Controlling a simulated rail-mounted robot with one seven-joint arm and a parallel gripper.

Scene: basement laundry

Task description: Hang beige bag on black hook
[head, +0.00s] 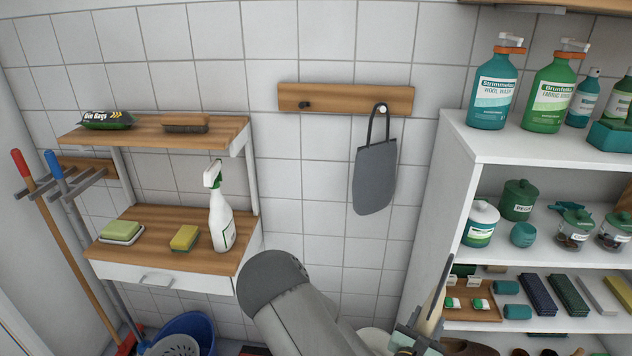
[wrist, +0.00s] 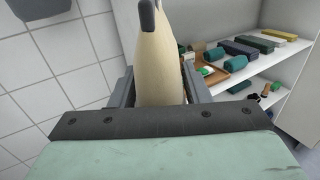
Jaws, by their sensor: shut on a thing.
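The beige bag (wrist: 160,65) is between the two fingers of my gripper (wrist: 158,90) in the wrist view, with a dark piece at its top end. My gripper is shut on it. In the head view the bag (head: 435,312) shows as a narrow, tilted beige shape at the bottom, beside the white shelf unit; its lower part is hidden. The black hook (head: 305,104) is on the left of a wooden wall rail (head: 345,98). It is empty, and my gripper is below and to the right of it.
A grey bag (head: 375,177) hangs from the white hook (head: 382,109) on the rail's right. The white shelf unit (head: 455,150) with bottles and jars stands at right. Wooden shelves (head: 150,230) with a spray bottle (head: 221,215) are at left. The wall below the black hook is bare.

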